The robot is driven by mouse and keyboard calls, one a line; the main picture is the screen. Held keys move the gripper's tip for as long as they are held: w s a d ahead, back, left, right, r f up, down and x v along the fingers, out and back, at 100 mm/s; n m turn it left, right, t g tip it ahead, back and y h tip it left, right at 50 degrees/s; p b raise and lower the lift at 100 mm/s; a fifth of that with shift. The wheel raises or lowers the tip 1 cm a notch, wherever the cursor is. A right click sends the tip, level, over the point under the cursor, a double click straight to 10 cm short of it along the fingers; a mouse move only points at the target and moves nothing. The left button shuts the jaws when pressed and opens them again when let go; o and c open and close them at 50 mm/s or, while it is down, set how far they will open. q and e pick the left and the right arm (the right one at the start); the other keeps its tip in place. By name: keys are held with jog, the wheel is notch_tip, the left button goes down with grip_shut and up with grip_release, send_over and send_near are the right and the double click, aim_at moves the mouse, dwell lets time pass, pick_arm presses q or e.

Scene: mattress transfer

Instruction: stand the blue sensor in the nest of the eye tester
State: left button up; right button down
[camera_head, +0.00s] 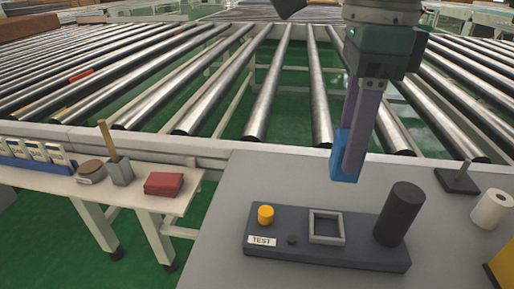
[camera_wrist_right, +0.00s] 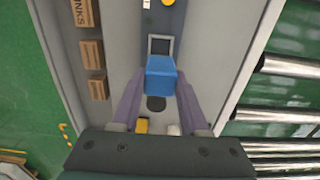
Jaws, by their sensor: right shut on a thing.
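The blue sensor (camera_head: 342,158) is a small block held at the fingertips of my right gripper (camera_head: 352,150), above the table. In the right wrist view the sensor (camera_wrist_right: 160,77) sits between the two purple fingers. The eye tester (camera_head: 275,254) is a dark blue-grey base on the table. It bears a yellow button (camera_head: 265,214), a TEST label, a black cylinder (camera_head: 400,213) and the nest (camera_head: 326,240), an empty raised square frame. The sensor is apart from the nest. A dark piece at the top of the head view may be my left gripper (camera_head: 290,8); its fingers do not show.
A black stand (camera_head: 458,178), a white roll (camera_head: 491,209) and a yellow box (camera_head: 507,265) are on the table's right. A white side bench (camera_head: 130,193) holds a red block (camera_head: 164,184) and other items. Roller conveyors (camera_head: 265,85) lie behind. The table's front left is clear.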

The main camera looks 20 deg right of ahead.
notch_tip(320, 180, down, 11)
jog(key=shift+b, duration=0.55)
jog(key=shift+f, duration=0.1)
jog(key=shift+c, duration=2.1)
grip_release()
